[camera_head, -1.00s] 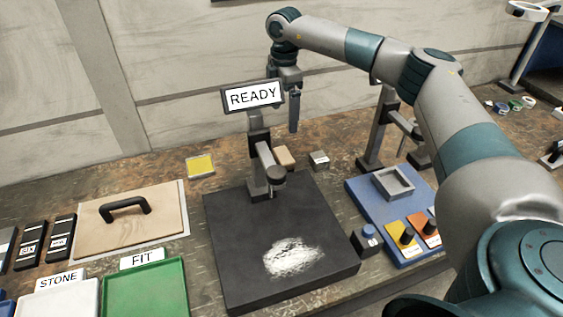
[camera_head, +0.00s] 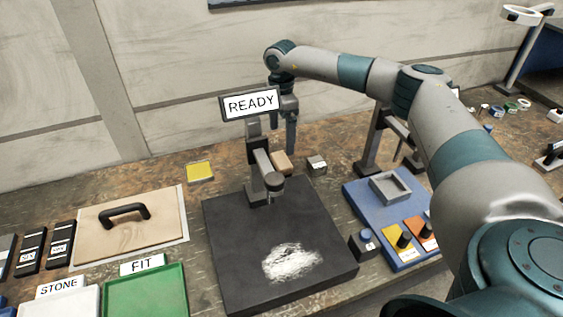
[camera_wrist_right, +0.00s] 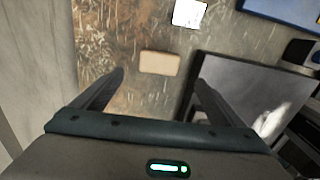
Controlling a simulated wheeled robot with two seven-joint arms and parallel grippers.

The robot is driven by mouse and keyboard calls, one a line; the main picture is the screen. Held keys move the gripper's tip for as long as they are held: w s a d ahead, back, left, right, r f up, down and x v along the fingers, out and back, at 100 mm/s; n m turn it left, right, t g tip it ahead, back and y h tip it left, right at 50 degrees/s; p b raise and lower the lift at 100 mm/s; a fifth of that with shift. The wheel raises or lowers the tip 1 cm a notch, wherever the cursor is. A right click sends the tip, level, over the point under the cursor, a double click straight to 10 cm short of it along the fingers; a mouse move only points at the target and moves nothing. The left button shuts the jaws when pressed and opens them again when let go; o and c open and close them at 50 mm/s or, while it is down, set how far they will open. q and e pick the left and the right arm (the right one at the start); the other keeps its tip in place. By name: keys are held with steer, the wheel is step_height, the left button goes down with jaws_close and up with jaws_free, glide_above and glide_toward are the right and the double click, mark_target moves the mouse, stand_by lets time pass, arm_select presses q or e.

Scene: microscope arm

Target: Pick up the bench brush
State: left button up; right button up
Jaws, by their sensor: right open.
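A small tan block (camera_head: 281,162), which looks like the bench brush, lies on the bench behind the black slab and just right of the stand's column. Its bristles cannot be made out. In the right wrist view the tan block (camera_wrist_right: 160,63) lies ahead, between the lines of the two fingers. My right gripper (camera_head: 291,148) points down above and slightly behind the block, partly behind the READY sign's post. Its fingers (camera_wrist_right: 160,80) are apart with nothing between them. My left gripper is not in view.
The READY sign (camera_head: 250,104) and its stand rise close left of the right gripper. A small labelled grey block (camera_head: 317,165) sits right of the tan block. The black slab (camera_head: 235,225) bears a white powdery patch. A blue tray (camera_head: 360,195) stands to the right.

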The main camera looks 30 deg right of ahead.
steer(key=p, duration=0.2)
glide_above(282, 159)
step_height(282, 159, down, 6)
steer(key=shift+a+r, duration=0.1)
steer(key=shift+r, duration=0.1)
steer(key=shift+f, duration=0.5)
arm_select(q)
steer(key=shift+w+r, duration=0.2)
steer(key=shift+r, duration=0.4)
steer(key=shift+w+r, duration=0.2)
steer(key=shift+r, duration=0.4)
arm_select(e)
steer(key=shift+f+p, duration=0.4)
steer(key=shift+f, duration=0.05)
step_height(282, 159, down, 3)
steer(key=shift+f+p, duration=0.1)
steer(key=shift+p, duration=0.65)
steer(key=shift+f, duration=0.6)
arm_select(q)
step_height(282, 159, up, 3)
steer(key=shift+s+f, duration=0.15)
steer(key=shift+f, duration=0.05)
